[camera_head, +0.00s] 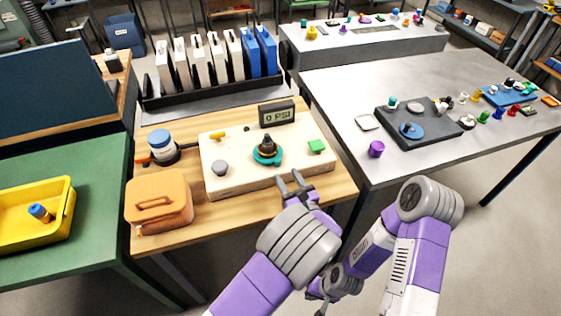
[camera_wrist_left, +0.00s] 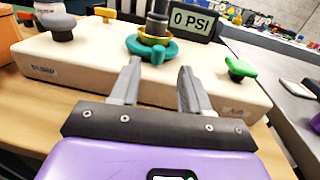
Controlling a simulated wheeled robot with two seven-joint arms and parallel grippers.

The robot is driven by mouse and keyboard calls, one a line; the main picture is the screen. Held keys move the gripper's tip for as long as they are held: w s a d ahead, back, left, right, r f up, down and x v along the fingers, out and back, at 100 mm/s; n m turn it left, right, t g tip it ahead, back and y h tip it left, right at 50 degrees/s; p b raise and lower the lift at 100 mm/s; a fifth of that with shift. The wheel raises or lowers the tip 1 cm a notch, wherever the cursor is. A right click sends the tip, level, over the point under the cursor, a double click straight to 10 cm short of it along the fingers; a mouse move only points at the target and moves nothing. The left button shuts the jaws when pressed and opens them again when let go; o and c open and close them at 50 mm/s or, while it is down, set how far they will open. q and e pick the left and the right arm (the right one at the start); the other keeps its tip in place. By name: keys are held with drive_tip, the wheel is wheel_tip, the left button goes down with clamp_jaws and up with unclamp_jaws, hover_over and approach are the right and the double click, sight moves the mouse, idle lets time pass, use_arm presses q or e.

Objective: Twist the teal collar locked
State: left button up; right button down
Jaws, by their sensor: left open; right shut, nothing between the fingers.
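The teal collar (camera_head: 261,159) is a ring with tabs around the base of a dark, upright fitting (camera_head: 267,142) on a cream board (camera_head: 232,181). In the left wrist view the collar (camera_wrist_left: 168,52) lies just beyond my fingertips, with a brass-coloured ring above it. My left gripper (camera_head: 292,180) is open and empty at the board's front edge, apart from the collar. My right gripper (camera_head: 322,296) is low, near the bottom of the head view, away from the board, and shut on nothing; my arm partly hides it.
A gauge reading 0 PSI (camera_head: 277,113) stands behind the collar. A green knob (camera_head: 316,146) is right of it, a grey knob (camera_head: 220,168) left. An orange case (camera_head: 159,200) and blue-lidded jar (camera_head: 161,145) stand further left. A grey table (camera_head: 455,78) is right.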

sight(278, 164)
use_arm(q)
drive_tip(key=shift+b+x, duration=0.5)
drive_tip(key=shift+x, duration=2.25)
drive_tip(key=shift+s, duration=0.1)
clamp_jaws()
